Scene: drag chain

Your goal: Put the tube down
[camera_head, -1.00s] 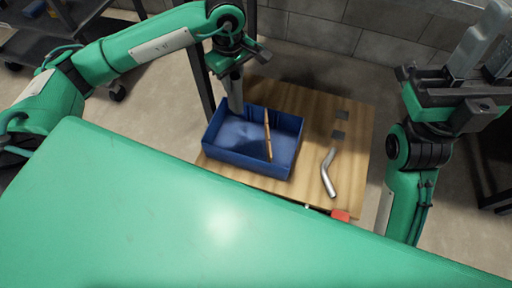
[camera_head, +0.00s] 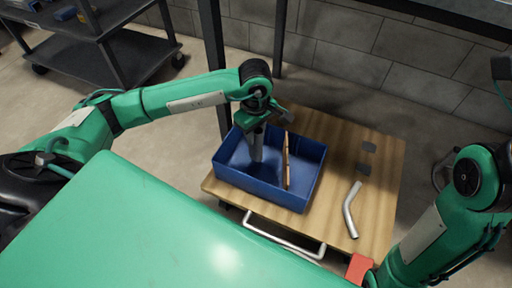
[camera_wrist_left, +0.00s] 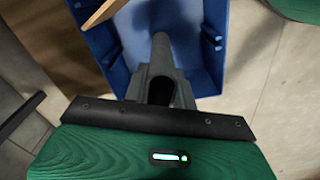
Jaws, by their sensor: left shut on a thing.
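My left gripper (camera_head: 257,152) points down inside the blue bin (camera_head: 232,178), left of its wooden divider (camera_head: 287,165). In the left wrist view my left gripper (camera_wrist_left: 160,80) is shut on a dark grey tube (camera_wrist_left: 162,48), whose end sticks out past the fingers toward the blue bin (camera_wrist_left: 203,75). Whether the tube touches the bin floor I cannot tell. A bent silver tube (camera_head: 350,212) lies on the wooden table, right of the bin. My right arm is at the right edge; its fingers are out of view.
A red block (camera_head: 358,268) and a metal handle (camera_head: 285,243) are at the near edge. A dark shelf cart (camera_head: 115,50) stands at the back left.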

